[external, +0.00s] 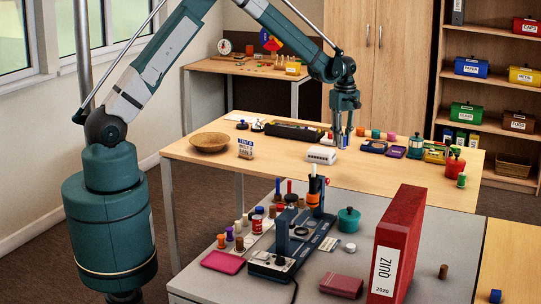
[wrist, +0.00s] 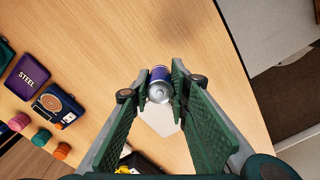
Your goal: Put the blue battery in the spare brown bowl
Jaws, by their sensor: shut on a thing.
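My gripper (wrist: 160,88) is shut on a blue battery (wrist: 158,74) with a silver end, held between the fingertips in the wrist view. I cannot tell how far the battery is above the tabletop. A shallow brown bowl (external: 210,142) sits at the table's left end, well to the left of my gripper. The bowl is out of the wrist view.
A dark tray (external: 295,131) lies behind. A purple STEEL box (wrist: 27,77) and coloured caps are near.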

